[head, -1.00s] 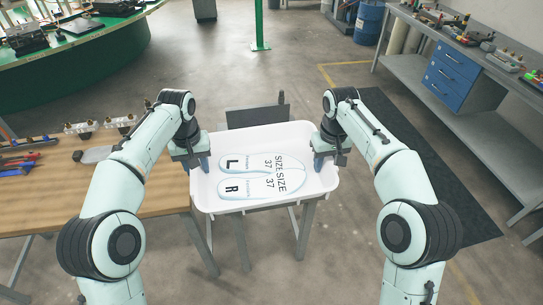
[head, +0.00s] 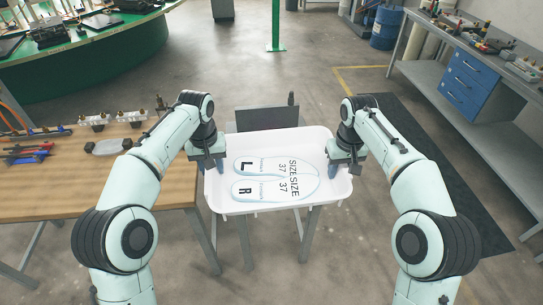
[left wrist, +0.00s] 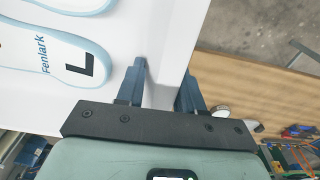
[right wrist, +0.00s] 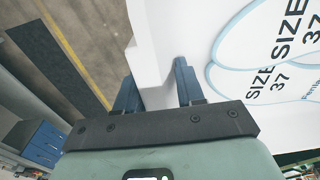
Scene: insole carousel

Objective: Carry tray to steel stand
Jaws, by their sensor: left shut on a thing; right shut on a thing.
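A white tray (head: 328,197) is held level between my grippers in the head view. Two pale insoles (head: 265,165) lie flat in it side by side, marked L and R, each with SIZE 37. My left gripper (head: 207,170) is shut on the tray's left wall, with its fingers (left wrist: 163,88) on both sides of the rim. My right gripper (head: 345,167) is shut on the right wall the same way (right wrist: 156,88). Grey metal legs (head: 309,232), seemingly the steel stand's, show under the tray. The tray hides their top, so I cannot tell whether it touches.
A wooden workbench (head: 170,190) with tools is close on the left. A dark grey panel (head: 266,119) stands just behind the tray. A grey bench (head: 500,120) with blue drawers (head: 468,77) is at the right, beside a dark floor mat (head: 440,160). A green round table (head: 90,60) is at back left.

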